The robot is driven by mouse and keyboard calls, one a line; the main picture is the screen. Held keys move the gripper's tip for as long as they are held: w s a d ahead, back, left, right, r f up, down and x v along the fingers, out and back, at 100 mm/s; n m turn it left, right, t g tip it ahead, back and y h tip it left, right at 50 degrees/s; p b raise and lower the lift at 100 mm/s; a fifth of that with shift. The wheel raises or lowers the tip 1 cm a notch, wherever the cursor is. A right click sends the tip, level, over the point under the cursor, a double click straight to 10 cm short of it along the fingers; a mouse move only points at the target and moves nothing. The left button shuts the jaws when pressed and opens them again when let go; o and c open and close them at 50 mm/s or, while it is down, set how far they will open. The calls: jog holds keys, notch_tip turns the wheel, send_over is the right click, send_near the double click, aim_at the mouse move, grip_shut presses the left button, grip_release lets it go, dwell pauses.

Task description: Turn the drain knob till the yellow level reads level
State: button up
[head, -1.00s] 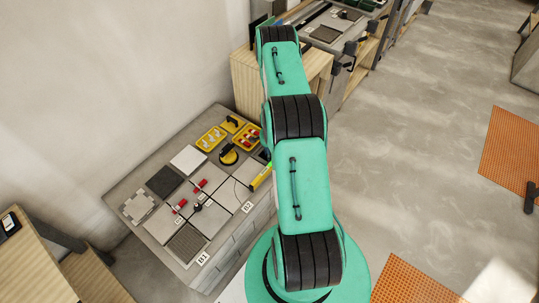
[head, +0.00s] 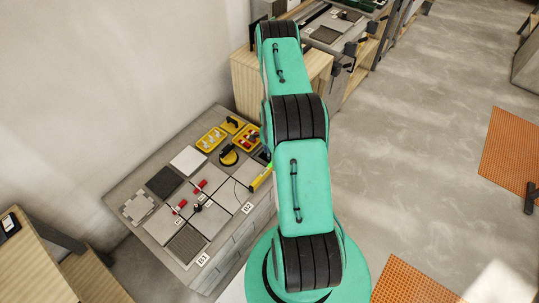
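A long yellow bar (head: 260,179), which looks like the yellow level, lies at the right edge of the grey worktable (head: 117,193). My arm covers its far end, and its reading is too small to make out. Two small red clips or knobs, one upper (head: 197,187) and one lower (head: 180,206), stand on the grey tiles. A small dark knob-like piece (head: 197,207) sits between the tiles with a thin dark line running from it. I cannot tell which piece is the drain knob. My gripper is out of sight beyond or behind my green arm.
Yellow trays with small parts (head: 210,139) and a black-and-yellow round tool (head: 228,155) stand toward the table's back. Loose tiles, white (head: 188,159) and dark (head: 164,182), lie to the left. A wooden cabinet (head: 243,85) stands behind.

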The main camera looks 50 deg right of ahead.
notch_tip(320, 180, up, 10)
jog(key=shift+f, duration=0.15)
dwell(0.4)
dwell(0.6)
